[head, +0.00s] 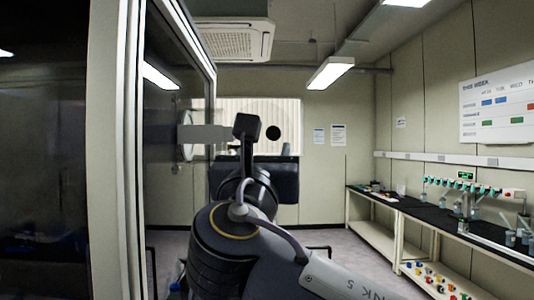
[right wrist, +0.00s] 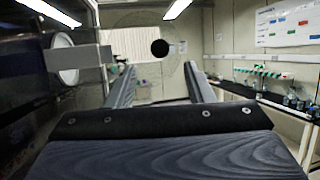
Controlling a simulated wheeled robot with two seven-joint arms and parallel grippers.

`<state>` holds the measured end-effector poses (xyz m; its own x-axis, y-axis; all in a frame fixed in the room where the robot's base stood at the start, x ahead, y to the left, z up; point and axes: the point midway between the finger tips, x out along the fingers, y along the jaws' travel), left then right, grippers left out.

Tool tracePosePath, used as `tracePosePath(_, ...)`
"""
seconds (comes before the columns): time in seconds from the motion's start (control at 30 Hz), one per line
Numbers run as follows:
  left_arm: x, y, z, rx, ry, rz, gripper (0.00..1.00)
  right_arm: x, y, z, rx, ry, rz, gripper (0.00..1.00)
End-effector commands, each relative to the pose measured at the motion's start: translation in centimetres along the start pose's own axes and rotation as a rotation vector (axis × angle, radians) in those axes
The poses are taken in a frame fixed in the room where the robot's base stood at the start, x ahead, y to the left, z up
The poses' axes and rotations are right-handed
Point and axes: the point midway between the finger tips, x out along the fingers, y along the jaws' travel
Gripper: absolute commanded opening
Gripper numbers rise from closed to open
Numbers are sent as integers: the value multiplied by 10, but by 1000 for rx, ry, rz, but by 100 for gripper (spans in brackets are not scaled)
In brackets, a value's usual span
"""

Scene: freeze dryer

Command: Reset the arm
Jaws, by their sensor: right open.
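My right arm rises from the bottom right of the head view, and its right gripper (head: 247,128) is raised near the middle, seen from behind. In the right wrist view the two long fingers of this gripper (right wrist: 161,82) stand wide apart with nothing between them. A grey bar (head: 203,133) with a round pale disc at its left end is just left of the gripper; the bar also shows in the right wrist view (right wrist: 84,59), left of the fingers. A black round thing (head: 273,132) appears just right of the gripper; I cannot tell its depth. My left gripper is out of view.
A tall dark glass panel with a pale frame (head: 131,150) stands close on the left. A black-topped bench (head: 400,205) with glassware and green-capped items runs along the right wall. A whiteboard (head: 497,105) hangs above. Open floor lies between the arm and bench.

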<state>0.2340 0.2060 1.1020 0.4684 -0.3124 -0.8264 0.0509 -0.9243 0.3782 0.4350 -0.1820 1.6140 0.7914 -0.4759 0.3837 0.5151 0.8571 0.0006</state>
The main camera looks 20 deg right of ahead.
Motion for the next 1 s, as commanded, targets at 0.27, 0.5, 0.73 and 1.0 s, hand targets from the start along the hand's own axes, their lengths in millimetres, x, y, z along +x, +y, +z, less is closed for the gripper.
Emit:
tracePosePath(0.27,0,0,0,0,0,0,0,0,0,0,0,0,0,48)
tracePosePath(0.5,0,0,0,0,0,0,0,5,-10,-30,72,87,6,48)
tracePosePath(0.73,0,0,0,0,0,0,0,-14,-65,-172,503,528,-95,48)
tracePosePath(1.0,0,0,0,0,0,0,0,-133,-131,-328,1228,1026,-659,48)
